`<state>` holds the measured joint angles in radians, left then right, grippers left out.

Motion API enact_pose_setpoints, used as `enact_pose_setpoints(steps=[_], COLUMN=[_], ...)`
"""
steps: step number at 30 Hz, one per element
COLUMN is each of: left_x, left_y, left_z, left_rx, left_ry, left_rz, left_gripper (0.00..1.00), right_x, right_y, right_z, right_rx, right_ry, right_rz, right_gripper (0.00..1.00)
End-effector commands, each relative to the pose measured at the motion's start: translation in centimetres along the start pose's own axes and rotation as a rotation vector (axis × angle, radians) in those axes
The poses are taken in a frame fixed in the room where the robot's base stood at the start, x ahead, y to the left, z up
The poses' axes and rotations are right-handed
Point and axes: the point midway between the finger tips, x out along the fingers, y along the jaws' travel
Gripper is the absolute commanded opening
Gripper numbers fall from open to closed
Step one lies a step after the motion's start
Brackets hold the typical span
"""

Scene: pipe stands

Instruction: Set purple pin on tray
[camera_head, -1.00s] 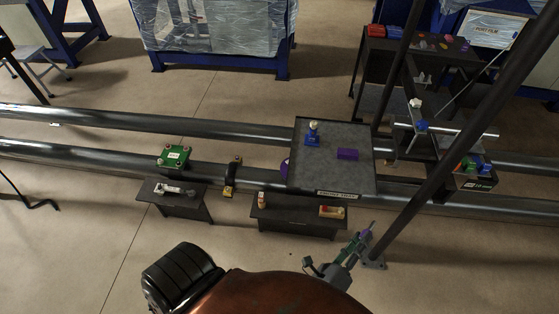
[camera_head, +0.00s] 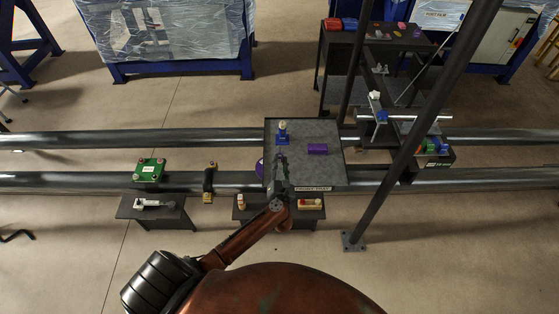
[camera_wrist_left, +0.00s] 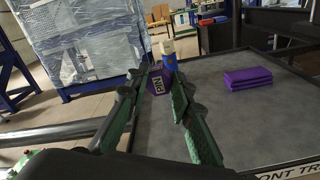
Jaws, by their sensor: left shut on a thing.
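My left gripper (camera_head: 281,163) is over the left part of the dark grey front tray (camera_head: 325,173). In the left wrist view its green-padded fingers (camera_wrist_left: 158,92) are shut on the purple pin (camera_wrist_left: 157,80), which carries a label reading PIN. The pin is at the fingertips, and I cannot tell whether it touches the tray (camera_wrist_left: 225,130). In the head view the gripper hides it. A blue piece with a pale top (camera_head: 282,132) stands on the tray just beyond the fingertips. My right gripper is not in view.
A dark slanted post (camera_head: 425,125) stands to the right. Low black stands and long pipes (camera_head: 70,180) lie around the tray. The tray's front half is clear.

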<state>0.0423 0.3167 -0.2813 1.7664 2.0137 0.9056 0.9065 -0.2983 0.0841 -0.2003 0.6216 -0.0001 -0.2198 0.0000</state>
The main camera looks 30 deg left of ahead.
Motion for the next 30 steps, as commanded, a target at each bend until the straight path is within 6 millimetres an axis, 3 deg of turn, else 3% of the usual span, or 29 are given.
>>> enact_pose_setpoints(steps=[8, 22, 30], left_x=[0.4, 0.5, 0.5], left_y=[-0.2, -2.5, -3.5], left_z=[-1.1, -5.6, -7.6], left_rx=[0.016, 0.014, 0.013], left_ry=[0.004, 0.005, 0.005], left_rz=[0.008, 0.007, 0.008], left_gripper=[0.00, 0.00, 0.00], right_x=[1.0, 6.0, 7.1], right_y=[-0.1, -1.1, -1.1], right_z=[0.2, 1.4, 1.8], right_rx=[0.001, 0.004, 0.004], right_ry=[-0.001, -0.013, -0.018], right_rz=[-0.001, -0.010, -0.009], right_gripper=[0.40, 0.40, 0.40])
